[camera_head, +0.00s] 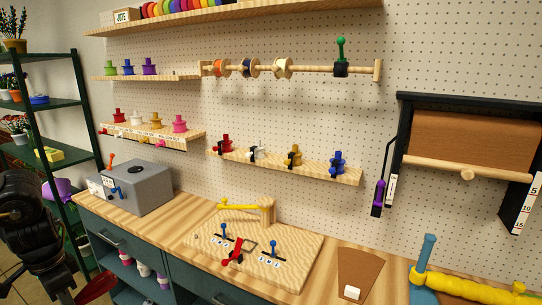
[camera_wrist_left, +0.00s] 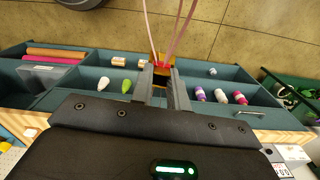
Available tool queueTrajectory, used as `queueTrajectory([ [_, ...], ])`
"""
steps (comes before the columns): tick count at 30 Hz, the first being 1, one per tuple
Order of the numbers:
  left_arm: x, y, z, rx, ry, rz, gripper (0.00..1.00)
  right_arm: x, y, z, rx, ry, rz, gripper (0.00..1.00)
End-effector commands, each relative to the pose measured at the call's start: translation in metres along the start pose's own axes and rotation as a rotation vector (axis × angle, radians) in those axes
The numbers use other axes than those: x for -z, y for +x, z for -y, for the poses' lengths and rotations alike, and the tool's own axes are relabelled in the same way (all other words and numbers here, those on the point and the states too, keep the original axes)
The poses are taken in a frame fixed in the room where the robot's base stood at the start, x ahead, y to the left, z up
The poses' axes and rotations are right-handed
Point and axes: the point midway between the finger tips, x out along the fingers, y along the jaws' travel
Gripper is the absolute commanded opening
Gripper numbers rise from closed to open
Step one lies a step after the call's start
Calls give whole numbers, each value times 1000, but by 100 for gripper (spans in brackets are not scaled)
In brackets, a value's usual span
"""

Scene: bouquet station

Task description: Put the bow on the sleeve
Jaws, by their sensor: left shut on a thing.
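The brown paper sleeve (camera_head: 362,262) lies on the counter right of the wooden jig board, with a small white block on its lower end. My left gripper (camera_wrist_left: 162,82) is in the left wrist view, above the open drawers. It is shut on a small red and yellow thing (camera_wrist_left: 161,64) with long thin pink strands. The gripper hides part of it, and I cannot tell whether it is the bow. In the head view my left arm (camera_head: 32,235) hangs at the left edge, well away from the sleeve. My right gripper is not in view.
The jig board (camera_head: 295,272) carries a yellow arm, blue-topped pegs and a red lever. A grey box (camera_head: 140,188) stands at the counter's left. A yellow roller (camera_head: 465,287) with a blue post is right of the sleeve. Open drawers (camera_wrist_left: 240,75) hold small bottles.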

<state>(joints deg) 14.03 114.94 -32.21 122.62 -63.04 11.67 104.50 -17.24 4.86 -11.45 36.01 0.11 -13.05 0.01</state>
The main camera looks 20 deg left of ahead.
Motion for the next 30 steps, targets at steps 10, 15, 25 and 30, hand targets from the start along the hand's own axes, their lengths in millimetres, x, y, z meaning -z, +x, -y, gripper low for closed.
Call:
queueTrajectory([
  [10,-2,156,-98,-13,-145,-10,0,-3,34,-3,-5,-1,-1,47],
  [15,22,196,-150,-7,-91,-10,0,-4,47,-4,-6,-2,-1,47],
  [25,53,222,-201,0,17,-9,0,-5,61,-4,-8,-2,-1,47],
  [30,86,238,-248,2,175,-6,0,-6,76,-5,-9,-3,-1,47],
])
